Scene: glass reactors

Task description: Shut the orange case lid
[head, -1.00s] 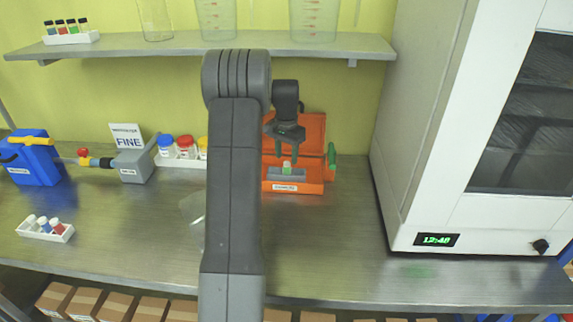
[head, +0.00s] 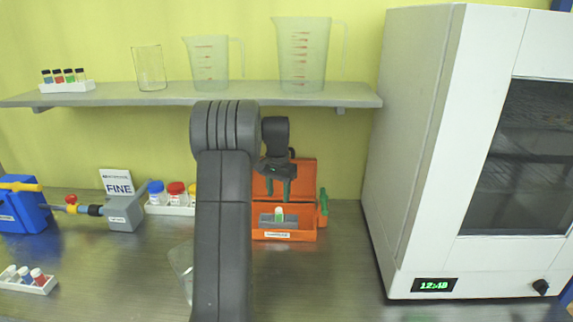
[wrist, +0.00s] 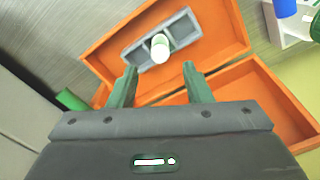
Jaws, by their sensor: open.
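The orange case (head: 308,235) stands open on the bench, with its lid (head: 304,172) raised at the back. A grey insert inside the case holds a small vial (head: 279,213) with a white top. In the wrist view, the case's insert (wrist: 183,28), the vial (wrist: 160,47) and the orange lid (wrist: 265,100) also show. My gripper (head: 277,192) is open and empty, above the case and in front of the raised lid. In the wrist view its two green fingers (wrist: 160,84) are apart, with nothing between them. Part of the lid is hidden behind my gripper.
A green handle-like part (head: 323,207) stands at the case's right side. A tall white cabinet (head: 412,170) is further right, with clear bench between. A rack of capped jars (head: 172,208) is to the left. A shelf (head: 350,101) with beakers runs above and behind.

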